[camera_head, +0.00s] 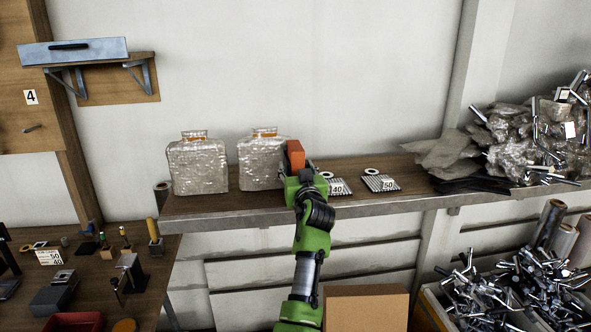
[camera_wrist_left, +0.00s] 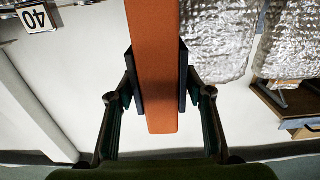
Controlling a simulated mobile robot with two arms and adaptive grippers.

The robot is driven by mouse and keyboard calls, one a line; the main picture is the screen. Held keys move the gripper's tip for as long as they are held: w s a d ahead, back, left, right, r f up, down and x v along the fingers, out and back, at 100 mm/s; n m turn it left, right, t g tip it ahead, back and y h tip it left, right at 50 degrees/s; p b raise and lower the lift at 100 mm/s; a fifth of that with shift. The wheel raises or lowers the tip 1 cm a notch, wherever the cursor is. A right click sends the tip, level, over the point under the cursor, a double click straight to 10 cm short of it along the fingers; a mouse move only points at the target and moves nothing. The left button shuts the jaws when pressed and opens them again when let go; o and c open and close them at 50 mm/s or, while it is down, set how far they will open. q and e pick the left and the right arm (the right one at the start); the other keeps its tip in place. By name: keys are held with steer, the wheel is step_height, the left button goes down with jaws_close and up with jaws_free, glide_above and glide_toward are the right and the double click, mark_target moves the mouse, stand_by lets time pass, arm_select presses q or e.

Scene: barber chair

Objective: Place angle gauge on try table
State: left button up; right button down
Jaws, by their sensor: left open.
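An orange block-like piece (camera_head: 295,153) stands at my left gripper (camera_head: 299,176), above the wooden wall shelf. I cannot tell for sure that it is the angle gauge. In the left wrist view the orange piece (camera_wrist_left: 154,110) lies lengthwise between the two dark finger pads of my left gripper (camera_wrist_left: 160,75). The pads flank it closely on both sides, and the jaws are open. Whether the pads touch it I cannot tell. My right gripper is out of view. No surface can be clearly told as the try table.
The shelf (camera_head: 240,209) carries two wrapped bottles (camera_head: 198,166) (camera_head: 258,161) and number tags 40 (camera_head: 338,187) and 50 (camera_head: 381,183). A heap of wrapped metal parts (camera_head: 530,135) lies at right. A workbench (camera_head: 95,275) with tools stands lower left; a cardboard box (camera_head: 365,308) is below.

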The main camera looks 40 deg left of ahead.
arm_select(q)
steer(key=shift+x, duration=1.25)
steer(key=shift+s, duration=0.1)
jaws_close()
steer(key=shift+r, duration=0.1)
